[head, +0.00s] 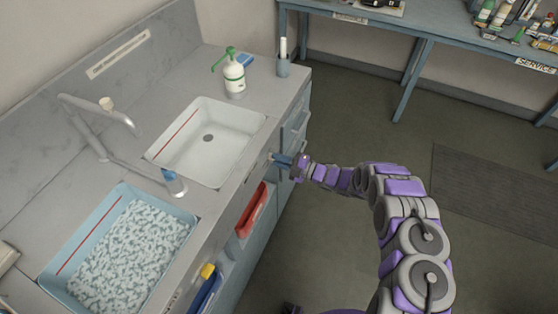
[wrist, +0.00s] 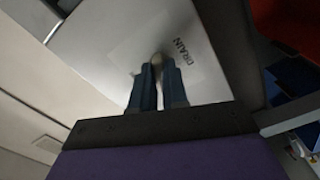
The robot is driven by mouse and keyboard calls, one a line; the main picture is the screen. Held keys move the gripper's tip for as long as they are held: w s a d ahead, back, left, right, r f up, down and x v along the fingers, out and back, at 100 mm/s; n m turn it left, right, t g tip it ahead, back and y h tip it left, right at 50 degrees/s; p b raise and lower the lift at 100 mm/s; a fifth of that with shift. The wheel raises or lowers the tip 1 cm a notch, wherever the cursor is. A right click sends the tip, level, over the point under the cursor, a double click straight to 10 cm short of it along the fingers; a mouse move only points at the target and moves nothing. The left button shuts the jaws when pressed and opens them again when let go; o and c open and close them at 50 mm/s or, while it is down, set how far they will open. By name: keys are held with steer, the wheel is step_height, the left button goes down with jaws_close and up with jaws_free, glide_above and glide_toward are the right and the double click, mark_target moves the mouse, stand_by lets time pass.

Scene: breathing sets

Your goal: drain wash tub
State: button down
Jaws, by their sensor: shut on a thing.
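In the head view a white basin (head: 225,150) with a red line and a dark drain hole is set in the grey counter; it looks empty. A light-blue tub (head: 68,255), also with a red line, sits at lower left, filled with whitish, foam-like patches. My gripper (head: 281,160) is at the counter's front face, beside the white basin. In the wrist view my gripper's blue fingers (wrist: 157,66) are shut on a small metal drain knob (wrist: 157,58), on a pale panel labelled DRAIN (wrist: 182,52). The fingers hide most of the knob.
A faucet (head: 100,115) stands behind the basins. A green-topped pump bottle (head: 234,78) and a holder (head: 283,68) stand at the counter's far end. A red bin (head: 252,210) shows below the front edge.

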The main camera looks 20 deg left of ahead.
steer(key=shift+s+f, duration=0.2)
steer(key=c, duration=1.1)
jaws_free()
steer(key=shift+w+r, duration=0.1)
steer(key=shift+c, duration=0.2)
steer(key=s+d+p, duration=0.1)
steer(key=d+p, duration=0.1)
steer(key=d, duration=1.5)
steer(key=shift+s+d, duration=0.15)
steer(key=shift+d, duration=0.05)
